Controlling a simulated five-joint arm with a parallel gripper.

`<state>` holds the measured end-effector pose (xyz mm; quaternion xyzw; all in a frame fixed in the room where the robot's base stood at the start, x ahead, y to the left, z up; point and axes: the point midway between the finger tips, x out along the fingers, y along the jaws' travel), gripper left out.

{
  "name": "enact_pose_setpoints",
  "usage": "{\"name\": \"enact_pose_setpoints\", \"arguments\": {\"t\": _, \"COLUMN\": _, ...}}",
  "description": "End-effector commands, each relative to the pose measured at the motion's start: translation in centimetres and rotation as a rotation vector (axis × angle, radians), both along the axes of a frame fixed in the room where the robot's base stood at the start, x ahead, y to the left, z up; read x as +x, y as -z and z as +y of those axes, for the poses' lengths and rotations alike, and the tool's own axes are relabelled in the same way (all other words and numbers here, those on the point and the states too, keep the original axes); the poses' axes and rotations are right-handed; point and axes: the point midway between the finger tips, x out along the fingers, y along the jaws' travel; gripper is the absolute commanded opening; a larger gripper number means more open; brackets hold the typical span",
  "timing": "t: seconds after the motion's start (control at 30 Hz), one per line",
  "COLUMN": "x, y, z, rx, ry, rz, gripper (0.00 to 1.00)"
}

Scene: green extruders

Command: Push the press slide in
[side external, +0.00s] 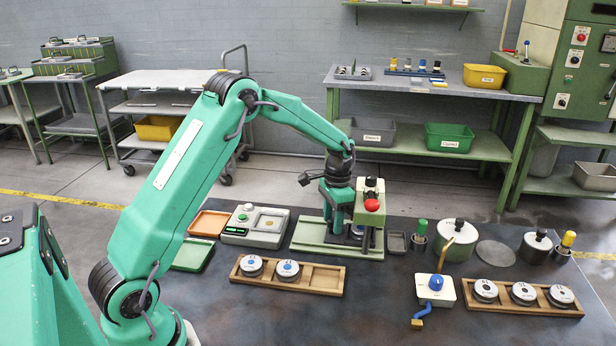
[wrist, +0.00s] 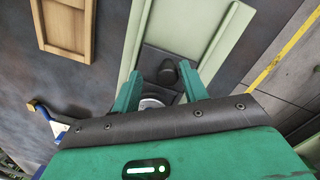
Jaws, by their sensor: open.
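The press stands on the dark table in the side view, with a pale green base (side external: 310,240), an upright green head and a red knob (side external: 371,205). My gripper (side external: 338,228) is low over the base, left of the head. In the wrist view, my gripper (wrist: 160,72) has its two green fingers apart. The dark press slide (wrist: 153,58) lies in the pale green channel, with a black knob (wrist: 168,75) between or just beyond the fingertips. Contact cannot be told. A silver disc (wrist: 150,103) shows partly between the fingers; my gripper body hides the rest.
A wooden tray (side external: 325,280) with two discs is in front of the press. A scale (side external: 255,226) stands left, a small grey tray (side external: 396,242) right. A white box with a blue knob (side external: 435,290) and a full disc tray (side external: 522,297) are front right.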

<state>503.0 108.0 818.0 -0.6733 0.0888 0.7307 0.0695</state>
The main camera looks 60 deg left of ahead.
Motion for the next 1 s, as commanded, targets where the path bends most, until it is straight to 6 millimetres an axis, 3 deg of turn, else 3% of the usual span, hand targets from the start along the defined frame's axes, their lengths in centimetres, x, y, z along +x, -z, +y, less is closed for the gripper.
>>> {"name": "enact_pose_setpoints", "arguments": {"t": 0.03, "x": 3.2, "y": -3.3, "z": -1.8, "rx": 0.020, "ry": 0.037, "rz": -0.101, "gripper": 0.44}}
{"name": "enact_pose_setpoints", "arguments": {"t": 1.0, "x": -1.4, "y": -6.1, "z": 2.5, "rx": 0.017, "ry": 0.036, "rz": -0.085, "gripper": 0.44}}
